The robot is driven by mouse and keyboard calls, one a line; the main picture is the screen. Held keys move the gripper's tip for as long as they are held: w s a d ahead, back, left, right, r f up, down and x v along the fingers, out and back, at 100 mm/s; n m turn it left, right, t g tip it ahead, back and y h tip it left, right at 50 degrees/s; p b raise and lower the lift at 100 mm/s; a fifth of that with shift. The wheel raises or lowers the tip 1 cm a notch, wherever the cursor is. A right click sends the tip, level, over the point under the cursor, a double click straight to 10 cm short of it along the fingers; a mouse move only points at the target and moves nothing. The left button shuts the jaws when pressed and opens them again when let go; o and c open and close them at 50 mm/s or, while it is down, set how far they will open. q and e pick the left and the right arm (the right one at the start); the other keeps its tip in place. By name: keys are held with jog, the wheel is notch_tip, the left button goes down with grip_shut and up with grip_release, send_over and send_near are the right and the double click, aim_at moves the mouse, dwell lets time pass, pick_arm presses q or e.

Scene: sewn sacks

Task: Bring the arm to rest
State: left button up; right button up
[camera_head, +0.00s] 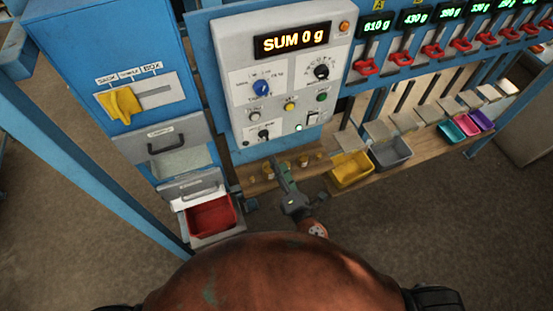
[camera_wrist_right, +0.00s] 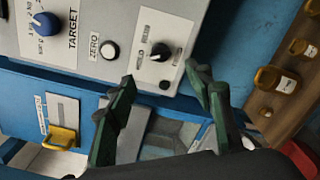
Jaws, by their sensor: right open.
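My right gripper (camera_head: 276,163) is in front of the lower edge of the grey control panel (camera_head: 290,85), over the wooden ledge. In the right wrist view its two dark green fingers (camera_wrist_right: 165,82) stand wide apart with nothing between them. Behind them are the panel's lower part with a black knob (camera_wrist_right: 160,52), and the blue frame. Whether a fingertip touches the panel cannot be told. My left gripper shows in neither view.
A red tray (camera_head: 210,215) sits low at the left, below a yellow lever (camera_head: 120,104). A yellow bin (camera_head: 351,169) and a grey bin (camera_head: 390,152) are to the right. Open floor lies at lower right.

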jog(key=shift+f, duration=0.1)
dwell(0.5)
jog(key=s+d+f+m+g+h+b, duration=0.2)
jog(key=d+f+m+g+b, duration=0.3)
jog(key=f, duration=1.1)
jog(key=s+d+f+m+h, duration=0.1)
jog(key=s+d+f+m, duration=0.15)
jog(key=d+f, duration=0.9)
jog(key=s+d+f+m+g+h+b, duration=0.1)
jog(key=f+m+g+h+b, duration=0.2)
jog(key=f, duration=1.8)
jog(key=s+d+f+m+g+b, duration=0.1)
jog(key=s+d+f+m, duration=0.2)
jog(key=s+f, duration=0.3)
jog(key=s+d+f+m+g+b, duration=0.1)
jog(key=s+d+f+m+g, duration=0.2)
jog(key=f, duration=0.5)
jog(key=s+d+f+m+g+b, duration=0.1)
jog(key=s+d+f+m, duration=0.1)
jog(key=s+f, duration=0.4)
jog(key=s+d+f+m+g+b, duration=0.1)
jog(key=s+f+m, duration=0.3)
jog(key=s, duration=1.1)
jog(key=s+d+f+m+g+b, duration=0.2)
jog(key=s+d+f+m+b, duration=0.1)
jog(key=s+f, duration=0.4)
jog(key=s+m, duration=0.1)
jog(key=s, duration=0.2)
jog(key=shift+s+d+f, duration=0.2)
jog(key=shift+s+f, duration=0.1)
